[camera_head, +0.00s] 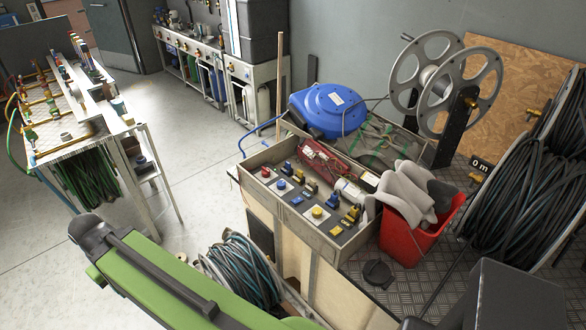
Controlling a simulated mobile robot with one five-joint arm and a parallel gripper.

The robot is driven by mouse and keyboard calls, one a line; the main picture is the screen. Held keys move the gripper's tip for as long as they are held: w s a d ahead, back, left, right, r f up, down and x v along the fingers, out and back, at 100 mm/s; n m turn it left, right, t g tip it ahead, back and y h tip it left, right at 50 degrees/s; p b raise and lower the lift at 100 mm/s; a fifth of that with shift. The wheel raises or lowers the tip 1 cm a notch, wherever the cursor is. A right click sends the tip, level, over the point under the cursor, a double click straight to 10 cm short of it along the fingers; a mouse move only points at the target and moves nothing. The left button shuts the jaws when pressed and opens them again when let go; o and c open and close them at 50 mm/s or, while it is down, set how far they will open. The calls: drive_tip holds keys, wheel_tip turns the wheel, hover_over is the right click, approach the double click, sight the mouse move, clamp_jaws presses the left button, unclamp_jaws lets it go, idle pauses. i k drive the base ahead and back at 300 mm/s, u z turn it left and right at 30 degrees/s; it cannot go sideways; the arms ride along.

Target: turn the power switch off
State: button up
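I cannot tell which part is the power switch. The grey bench box (330,245) at the centre has a row of small fittings along its front top. Whether anything is set on or off is too small to see. My green arm (160,275) crosses the lower left, apart from the box. My gripper is not in view.
A red bucket (410,237) with grey cloth stands right of the box. A blue hose reel (329,110) and large metal reel (440,85) are behind. Coiled hose (240,272) lies in front; a black hose drum (525,190) fills the right. Floor (205,135) at the left is clear.

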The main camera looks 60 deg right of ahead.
sight(266, 173)
drive_tip(key=u, duration=0.95)
drive_tip(key=k, duration=0.1)
drive_tip(key=z, duration=2.7)
drive_tip(key=k, duration=0.6)
drive_tip(key=z, duration=0.65)
drive_tip(key=k, duration=0.1)
drive_tip(key=u, duration=0.75)
drive_tip(key=i, duration=0.7)
drive_tip(key=z, duration=0.45)
drive_tip(key=k, duration=0.75)
drive_tip(key=u, duration=0.3)
drive_tip(key=i, duration=1)
drive_tip(key=u, duration=0.05)
